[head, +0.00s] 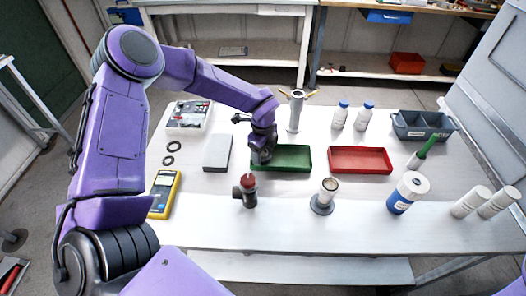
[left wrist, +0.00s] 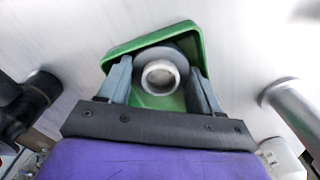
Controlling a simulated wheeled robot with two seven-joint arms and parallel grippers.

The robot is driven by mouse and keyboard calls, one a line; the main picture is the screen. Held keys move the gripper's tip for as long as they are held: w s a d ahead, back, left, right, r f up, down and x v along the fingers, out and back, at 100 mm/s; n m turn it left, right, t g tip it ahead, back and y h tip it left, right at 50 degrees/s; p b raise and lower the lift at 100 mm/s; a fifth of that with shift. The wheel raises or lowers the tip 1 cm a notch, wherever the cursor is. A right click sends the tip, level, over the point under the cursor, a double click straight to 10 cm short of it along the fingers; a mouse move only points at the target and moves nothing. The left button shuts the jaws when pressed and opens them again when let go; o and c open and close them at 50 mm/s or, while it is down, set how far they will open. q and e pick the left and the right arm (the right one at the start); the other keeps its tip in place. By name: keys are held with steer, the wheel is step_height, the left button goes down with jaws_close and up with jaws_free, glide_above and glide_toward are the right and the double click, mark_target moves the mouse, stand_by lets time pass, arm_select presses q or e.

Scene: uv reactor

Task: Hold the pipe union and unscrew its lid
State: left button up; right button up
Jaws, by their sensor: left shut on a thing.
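My left gripper (head: 262,158) is over the left part of the green tray (head: 295,166) and points down. In the left wrist view its two grey fingers (left wrist: 161,82) are shut on a round grey piece with a pale ring-shaped end (left wrist: 160,76). This looks like the pipe union or a part of it; I cannot tell whether the lid is on it. The green tray shows behind it in the left wrist view (left wrist: 190,40). I cannot tell whether the piece touches the tray. In the head view the gripper hides it. My right gripper is not in view.
A dark elbow fitting with a red top (head: 248,190) and a flanged metal fitting (head: 323,198) stand in front. A tall flanged pipe (head: 296,112) stands behind. A red tray (head: 361,160), bottles (head: 408,192) and a yellow meter (head: 163,194) are around. The front edge is clear.

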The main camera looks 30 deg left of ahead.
arm_select(q)
steer(key=shift+f+b, duration=0.25)
steer(key=shift+b, duration=0.05)
steer(key=o, duration=0.9)
steer(key=shift+r, duration=0.1)
steer(key=shift+r+p, duration=0.35)
steer(key=shift+p, duration=0.1)
step_height(320, 180, up, 12)
steer(key=p, duration=0.7)
steer(key=shift+f, duration=0.15)
